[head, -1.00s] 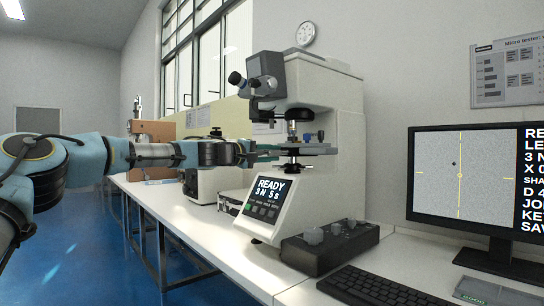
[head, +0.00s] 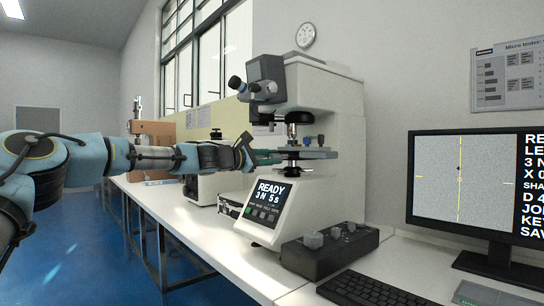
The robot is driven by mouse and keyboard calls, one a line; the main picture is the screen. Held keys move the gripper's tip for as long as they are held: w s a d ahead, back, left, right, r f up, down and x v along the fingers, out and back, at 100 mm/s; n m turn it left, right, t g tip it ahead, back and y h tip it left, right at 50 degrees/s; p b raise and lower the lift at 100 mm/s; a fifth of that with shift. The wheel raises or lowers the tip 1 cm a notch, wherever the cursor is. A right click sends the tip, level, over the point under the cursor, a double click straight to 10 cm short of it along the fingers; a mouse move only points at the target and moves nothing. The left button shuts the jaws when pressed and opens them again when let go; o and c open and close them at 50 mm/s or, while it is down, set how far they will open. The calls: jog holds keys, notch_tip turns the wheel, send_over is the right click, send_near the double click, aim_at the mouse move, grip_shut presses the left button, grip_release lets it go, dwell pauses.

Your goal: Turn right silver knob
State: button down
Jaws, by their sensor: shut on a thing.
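My gripper (head: 268,157) reaches in from the left to the stage (head: 316,154) of the nearest hardness tester (head: 328,95). Its greenish fingers are shut at the left side of the stage. What they hold is small and mostly hidden, apparently a knob of the stage; I cannot make out its silver surface. A dark control box (head: 330,252) in front of the tester carries several grey knobs, the rightmost (head: 351,226) apart from my gripper.
The tester's screen (head: 268,193) reads READY and 3 N 5 s, just below my gripper. A monitor (head: 470,185) and keyboard (head: 375,290) are at the right. The white bench (head: 205,230) is bare at its front left edge. More instruments stand behind my arm.

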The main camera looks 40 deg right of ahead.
jog(key=shift+n, duration=0.9)
jog(key=shift+f, duration=0.1)
jog(key=c, duration=0.6)
grip_release()
jog(key=shift+w+a, duration=0.1)
jog(key=shift+a, duration=0.45)
jog(key=a+b, duration=0.1)
jog(key=a, duration=0.4)
jog(key=a+b, duration=0.1)
jog(key=a, duration=0.3)
jog(key=shift+w+a, duration=0.2)
jog(key=shift+a, duration=0.15)
